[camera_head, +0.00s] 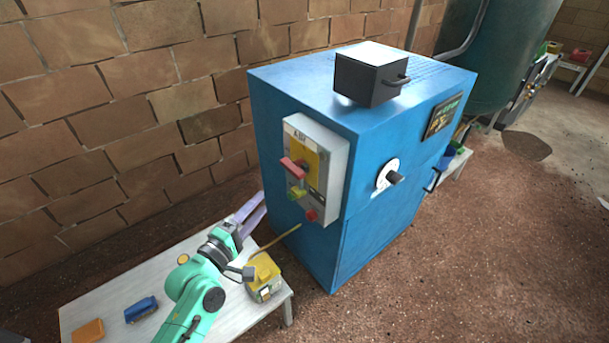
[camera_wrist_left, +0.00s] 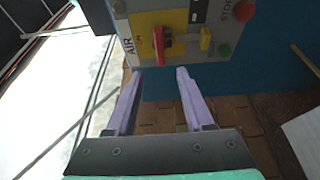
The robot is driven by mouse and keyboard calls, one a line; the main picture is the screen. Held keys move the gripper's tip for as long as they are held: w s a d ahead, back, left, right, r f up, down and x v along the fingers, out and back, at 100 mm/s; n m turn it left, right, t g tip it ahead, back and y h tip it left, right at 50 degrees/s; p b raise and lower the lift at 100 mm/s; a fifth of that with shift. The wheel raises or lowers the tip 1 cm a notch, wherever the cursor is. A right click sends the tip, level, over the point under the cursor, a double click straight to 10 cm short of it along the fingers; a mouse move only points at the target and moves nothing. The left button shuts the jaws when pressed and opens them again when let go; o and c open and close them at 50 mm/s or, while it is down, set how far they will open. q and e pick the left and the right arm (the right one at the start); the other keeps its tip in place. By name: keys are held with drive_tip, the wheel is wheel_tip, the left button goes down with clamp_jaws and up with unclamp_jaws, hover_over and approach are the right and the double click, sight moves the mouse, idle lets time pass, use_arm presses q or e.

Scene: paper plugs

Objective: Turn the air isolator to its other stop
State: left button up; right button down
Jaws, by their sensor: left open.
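The air isolator is a red handle (camera_head: 293,168) on a yellow plate (camera_head: 306,156), on the grey control box fixed to the side of the blue cabinet. In the left wrist view the red handle (camera_wrist_left: 162,42) lies across the yellow plate beside the printed word AIR. My left gripper (camera_head: 257,209) is open, its two lilac fingers pointing at the cabinet, low and left of the box. In the left wrist view its fingertips (camera_wrist_left: 158,72) are just below the handle, apart from each other, with nothing between them. My right gripper is not in view.
A white bench (camera_head: 232,322) below my arm holds a yellow-topped device (camera_head: 264,276) with a cable, a blue item (camera_head: 141,309) and an orange block (camera_head: 88,331).

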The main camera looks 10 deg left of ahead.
sight(289, 171)
use_arm(q)
drive_tip(key=p+x, duration=0.1)
drive_tip(key=x, duration=1.3)
drive_tip(key=shift+w+d, duration=0.1)
drive_tip(key=shift+w, duration=0.25)
clamp_jaws()
